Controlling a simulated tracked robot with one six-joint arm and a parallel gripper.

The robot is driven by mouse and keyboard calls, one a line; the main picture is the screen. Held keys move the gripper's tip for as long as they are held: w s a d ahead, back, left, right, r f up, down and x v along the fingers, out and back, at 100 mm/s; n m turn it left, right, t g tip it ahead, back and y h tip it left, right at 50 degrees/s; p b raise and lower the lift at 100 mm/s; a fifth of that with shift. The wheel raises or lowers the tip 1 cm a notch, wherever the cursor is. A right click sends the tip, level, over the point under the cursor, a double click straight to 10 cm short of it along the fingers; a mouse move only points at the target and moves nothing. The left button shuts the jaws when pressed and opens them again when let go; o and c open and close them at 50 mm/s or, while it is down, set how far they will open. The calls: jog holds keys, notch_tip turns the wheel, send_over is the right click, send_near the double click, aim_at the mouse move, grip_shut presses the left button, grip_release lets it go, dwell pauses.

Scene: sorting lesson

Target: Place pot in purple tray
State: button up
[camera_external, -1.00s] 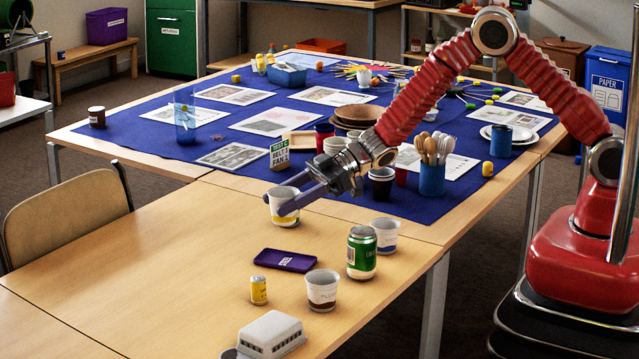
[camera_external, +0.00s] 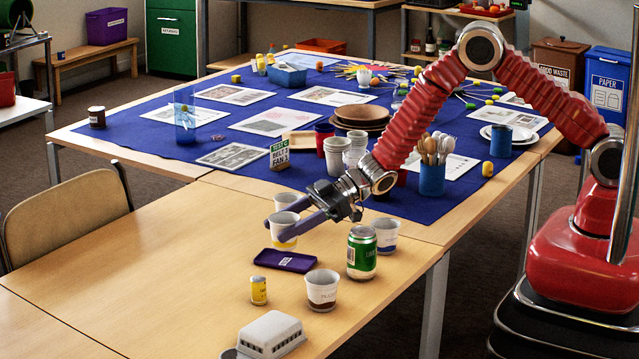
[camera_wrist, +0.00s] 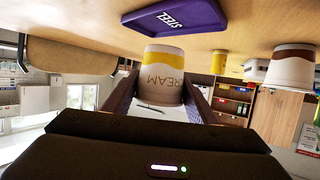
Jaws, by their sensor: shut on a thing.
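My gripper (camera_external: 283,226) is shut on a white pot with a yellow band (camera_external: 284,231). In the wrist view the pot (camera_wrist: 164,72) reads "CREAM" and sits between the two fingers. The purple tray (camera_external: 285,261) lies flat on the bare wooden table, just below the pot in the external view. I cannot tell exactly how high the pot is above the tray.
Another pale pot (camera_external: 291,201) shows behind the held one. A green can (camera_external: 361,253), a white pot (camera_external: 385,236), a brown-banded pot (camera_external: 322,289) and a small yellow can (camera_external: 259,291) stand near the tray. The table left of the tray is clear.

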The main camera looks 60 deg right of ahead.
jog(key=shift+f, duration=1.85)
jog(key=shift+f, duration=0.1)
jog(key=o, duration=1.1)
jog(key=shift+s+d+r, duration=0.2)
jog(key=shift+d+r, duration=0.05)
jog(key=shift+d, duration=0.2)
jog(key=v, duration=1.1)
